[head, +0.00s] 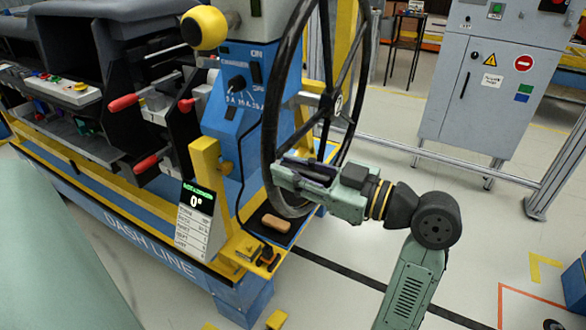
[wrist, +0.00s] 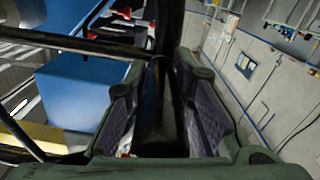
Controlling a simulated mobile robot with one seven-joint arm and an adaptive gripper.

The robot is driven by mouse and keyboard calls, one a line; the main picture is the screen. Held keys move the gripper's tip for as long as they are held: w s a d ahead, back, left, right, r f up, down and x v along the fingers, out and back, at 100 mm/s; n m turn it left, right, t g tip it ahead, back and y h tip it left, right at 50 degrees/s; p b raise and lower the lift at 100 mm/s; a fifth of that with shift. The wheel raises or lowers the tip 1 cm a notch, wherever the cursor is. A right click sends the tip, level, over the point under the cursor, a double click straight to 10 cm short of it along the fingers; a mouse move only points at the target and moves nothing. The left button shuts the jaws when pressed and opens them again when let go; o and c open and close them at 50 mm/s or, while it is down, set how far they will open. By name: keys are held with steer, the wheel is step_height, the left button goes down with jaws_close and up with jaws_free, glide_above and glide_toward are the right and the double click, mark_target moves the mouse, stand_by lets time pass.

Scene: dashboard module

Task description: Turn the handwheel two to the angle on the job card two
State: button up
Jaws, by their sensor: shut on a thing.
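The handwheel (head: 271,100) is a large black ring with spokes and a hub, seen nearly edge-on and standing upright in the middle of the head view. My gripper (head: 292,172) is shut on the lower part of its rim, reaching in from the right. In the wrist view the dark rim (wrist: 168,60) runs between the two padded fingers of my gripper (wrist: 165,110). A white card (head: 190,238) stands below and left of the wheel.
A blue panel with a dial (head: 237,84) and a yellow ball knob (head: 204,28) stand left of the wheel. A brown block (head: 276,223) lies on a dark pad below. A grey cabinet (head: 480,95) and rail are at the right. Open floor lies between.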

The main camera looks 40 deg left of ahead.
mark_target(285, 211)
jaws_close()
steer(key=shift+f, duration=0.1)
steer(key=shift+f+b, duration=0.6)
steer(key=shift+b, duration=0.35)
steer(key=w+f+n+b, duration=0.1)
steer(key=f+n+b, duration=0.1)
steer(key=f+b, duration=0.2)
steer(key=w+f+n+b, duration=0.1)
steer(key=f+b, duration=0.3)
steer(key=b, duration=0.4)
steer(key=w+f+n+b, duration=0.1)
steer(key=f+n+b, duration=0.1)
steer(key=f+b, duration=0.3)
steer(key=shift+a+n+b, duration=0.3)
steer(key=shift+a+b, duration=0.05)
steer(key=shift+b, duration=0.35)
steer(key=w+a+f+n+b, duration=0.2)
steer(key=w+f+n+b, duration=0.2)
steer(key=w+f+b, duration=0.5)
steer(key=shift+w+a+f+n+b, duration=0.35)
steer(key=shift+w+b, duration=0.3)
steer(key=shift+b, duration=1.15)
steer(key=shift+d, duration=0.1)
